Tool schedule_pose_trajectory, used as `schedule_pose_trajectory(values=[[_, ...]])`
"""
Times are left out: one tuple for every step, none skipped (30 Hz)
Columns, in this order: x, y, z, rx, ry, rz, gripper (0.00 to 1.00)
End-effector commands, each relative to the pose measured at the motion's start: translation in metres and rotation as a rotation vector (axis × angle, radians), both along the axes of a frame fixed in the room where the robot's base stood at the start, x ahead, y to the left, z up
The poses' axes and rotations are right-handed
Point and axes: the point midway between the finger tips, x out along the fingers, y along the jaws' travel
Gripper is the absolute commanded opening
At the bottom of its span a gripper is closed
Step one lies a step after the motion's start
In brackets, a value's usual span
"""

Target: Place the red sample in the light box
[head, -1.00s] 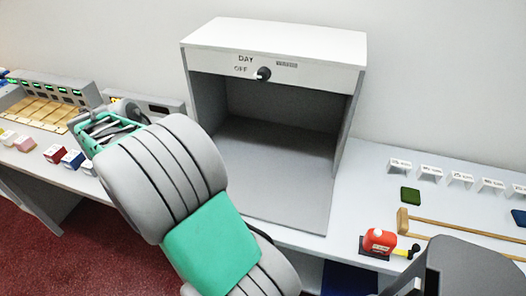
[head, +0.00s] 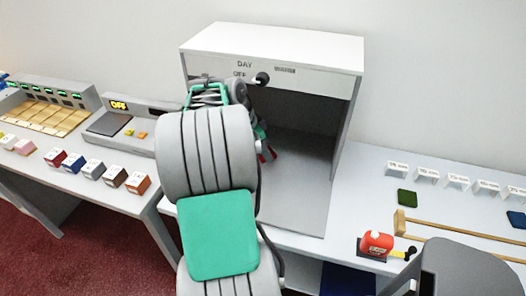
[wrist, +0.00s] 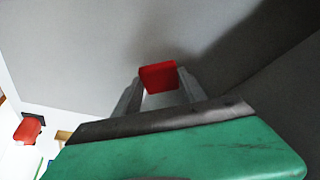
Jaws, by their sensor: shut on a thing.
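The red sample (wrist: 158,76) is a small red piece held between the two fingers of my gripper (wrist: 155,92) in the wrist view. In the head view my gripper (head: 266,153) is inside the opening of the light box, near its left side, and is partly hidden by my arm. The light box (head: 345,120) is a grey booth with a white top, open at the front. Its dark knob (head: 262,79) is on the front panel below the word DAY. The grey interior fills most of the wrist view around the sample.
To the left stand a scale-like device reading OFF (head: 118,105) and a row of coloured blocks (head: 93,169). To the right are a red stamp-like object (head: 377,242), a wooden rule (head: 450,228), a green swatch (head: 407,197) and small white labelled holders (head: 427,174).

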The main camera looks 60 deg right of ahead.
Motion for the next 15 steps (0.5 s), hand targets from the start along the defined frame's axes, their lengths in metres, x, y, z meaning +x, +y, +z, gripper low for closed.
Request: schedule_pose_trajectory(values=[[-0.0037,-0.0034,-0.0106,0.002,0.001,-0.002,0.11],[-0.0026,-0.0025,-0.017,0.001,0.001,0.001,0.11],[-0.0021,-0.0027,-0.0182,0.0,0.0,0.0,0.11],[-0.0018,-0.0028,-0.0171,-0.001,0.0,0.0,0.11],[-0.0016,-0.0028,-0.0159,-0.002,-0.001,0.001,0.11],[-0.0015,-0.0028,-0.0147,-0.002,-0.001,0.001,0.11],[-0.0015,-0.0026,-0.0147,-0.001,0.0,0.0,0.11],[-0.0015,-0.0025,-0.0147,-0.001,0.0,0.0,0.11],[-0.0015,-0.0024,-0.0148,-0.001,0.0,0.0,0.11],[-0.0015,-0.0024,-0.0154,-0.001,0.0,0.0,0.11],[-0.0015,-0.0023,-0.0167,-0.001,-0.001,0.0,0.11],[-0.0015,-0.0023,-0.0187,-0.001,-0.001,0.0,0.11],[-0.0015,-0.0022,-0.0197,-0.001,-0.001,0.0,0.11],[-0.0014,-0.0022,-0.0184,-0.001,0.0,0.0,0.5],[-0.0014,-0.0022,-0.0179,-0.001,-0.001,0.0,0.54]])
